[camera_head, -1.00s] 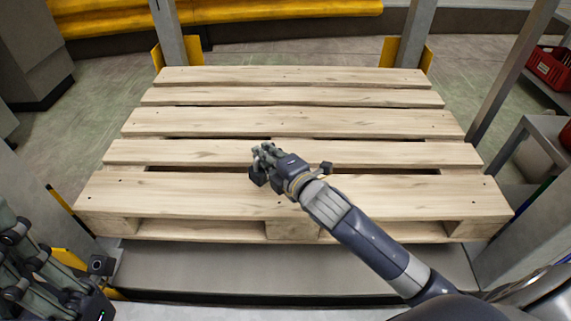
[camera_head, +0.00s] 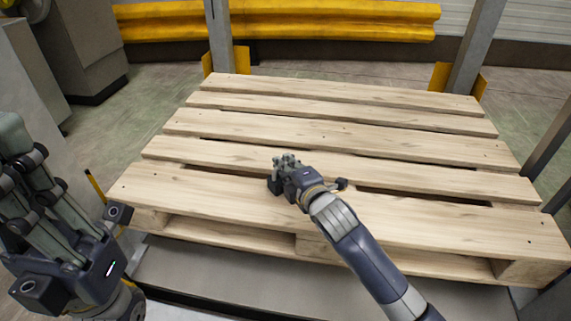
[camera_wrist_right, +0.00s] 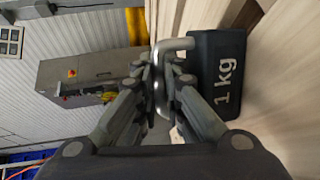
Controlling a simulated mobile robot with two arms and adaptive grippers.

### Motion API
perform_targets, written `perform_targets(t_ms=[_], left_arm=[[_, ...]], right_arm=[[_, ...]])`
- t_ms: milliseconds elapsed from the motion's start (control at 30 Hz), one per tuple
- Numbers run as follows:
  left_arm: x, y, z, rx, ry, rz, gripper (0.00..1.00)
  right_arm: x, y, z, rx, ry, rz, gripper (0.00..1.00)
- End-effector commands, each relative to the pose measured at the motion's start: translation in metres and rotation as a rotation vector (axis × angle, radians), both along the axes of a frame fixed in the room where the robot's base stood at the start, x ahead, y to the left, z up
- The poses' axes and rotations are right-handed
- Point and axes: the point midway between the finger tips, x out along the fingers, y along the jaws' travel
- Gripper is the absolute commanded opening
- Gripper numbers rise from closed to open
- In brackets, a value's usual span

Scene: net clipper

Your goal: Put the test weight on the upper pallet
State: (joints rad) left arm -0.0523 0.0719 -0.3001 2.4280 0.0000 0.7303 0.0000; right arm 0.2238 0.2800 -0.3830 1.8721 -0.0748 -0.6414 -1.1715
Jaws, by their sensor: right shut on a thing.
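The test weight is a dark block marked "1 kg" (camera_wrist_right: 215,75) with a metal loop handle, seen in the right wrist view. My right gripper (camera_wrist_right: 150,75) is shut on the handle. In the head view my right gripper (camera_head: 284,164) is over the front part of the wooden pallet (camera_head: 400,215), and the weight (camera_head: 273,186) shows as a small dark patch under it. The weight is at the pallet's boards; I cannot tell whether it rests on them. My left gripper (camera_head: 25,165) is large at the left edge, away from the pallet; its finger opening is unclear.
Grey posts (camera_head: 218,35) with yellow feet stand behind the pallet. A yellow barrier (camera_head: 330,20) runs along the back. A grey cabinet (camera_head: 75,45) is at upper left. The pallet boards behind my right gripper are bare.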

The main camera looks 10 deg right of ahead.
Motion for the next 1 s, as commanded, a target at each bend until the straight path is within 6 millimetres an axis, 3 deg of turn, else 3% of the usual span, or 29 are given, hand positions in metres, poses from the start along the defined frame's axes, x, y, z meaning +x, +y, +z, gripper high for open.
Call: perform_targets(t_ms=[267,300,400,767,867,1000], left_arm=[[0.000,0.000,0.001,0.000,0.001,0.000,0.00],[0.000,0.000,0.000,0.000,0.001,0.000,0.00],[0.000,0.000,0.000,0.000,0.000,0.000,0.00],[0.000,0.000,0.002,-0.001,-0.002,-0.001,0.00],[-0.001,0.000,0.007,-0.002,-0.002,-0.001,0.00],[0.001,0.002,-0.004,-0.005,0.060,-0.003,0.00]], right_arm=[[0.001,0.000,0.004,0.002,-0.010,0.001,0.00],[0.000,0.000,-0.002,0.001,0.001,0.000,0.13],[0.000,0.000,-0.002,0.001,0.001,0.000,0.29],[-0.002,0.000,0.001,0.000,0.001,0.000,0.29],[-0.012,-0.003,0.004,-0.001,0.003,0.000,0.29],[-0.038,-0.008,0.011,-0.002,0.004,0.001,0.29]])
